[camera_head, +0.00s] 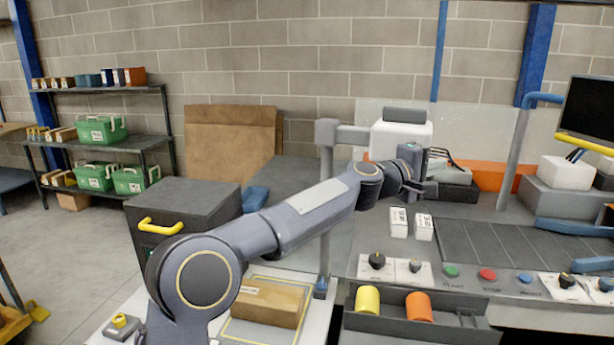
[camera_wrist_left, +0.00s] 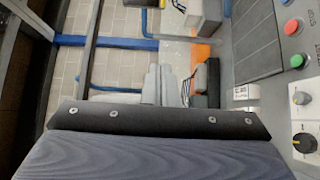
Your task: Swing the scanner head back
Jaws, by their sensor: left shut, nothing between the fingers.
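The scanner head looks to be the white box with a dark grey top (camera_head: 401,138), beside a grey arm on an upright grey post (camera_head: 327,160). I cannot tell whether the arm joins the box, because my arm hides part of the area below. My left gripper (camera_head: 413,186) is in front of the box's lower right side, shut and empty. I cannot tell whether it touches the box. In the left wrist view its pale grey fingers (camera_wrist_left: 160,84) are together with nothing between them. My right gripper is not in view.
Two small white boxes (camera_head: 398,222) stand below my gripper. Knobs and coloured buttons (camera_head: 487,275) line the bench front. A dark tray (camera_head: 455,328) holds a yellow and an orange cylinder. A monitor (camera_head: 588,110) stands at right, a cardboard box (camera_head: 268,303) below my arm.

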